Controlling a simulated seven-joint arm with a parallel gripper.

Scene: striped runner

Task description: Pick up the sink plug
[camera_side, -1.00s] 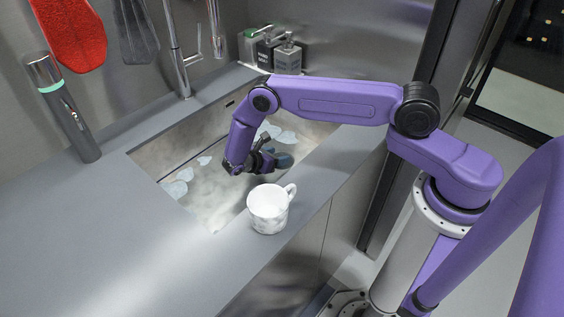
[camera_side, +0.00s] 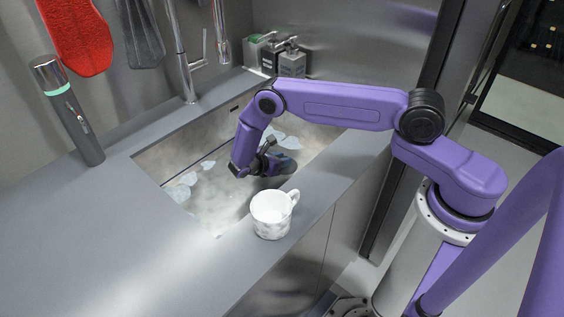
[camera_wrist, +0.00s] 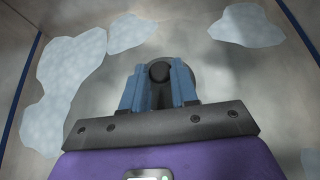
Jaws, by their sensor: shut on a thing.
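My gripper (camera_wrist: 158,88) is down inside the sink basin, with its two blue fingers shut on a small dark round piece, the sink plug (camera_wrist: 159,71). The plug's dark top shows between the fingertips in the wrist view, and the fingers hide its sides. In the side view my gripper (camera_side: 280,164) is low in the basin (camera_side: 222,198). The plug cannot be made out there. I cannot tell whether the plug still touches the basin floor.
A white mug (camera_side: 271,214) stands on the counter's front ledge, close to my forearm. Pale, irregular patches (camera_wrist: 72,62) lie on the basin floor. A tap (camera_side: 186,75), bottles (camera_side: 291,62) and a dark cylinder (camera_side: 70,112) stand around the sink. The left counter (camera_side: 75,230) is clear.

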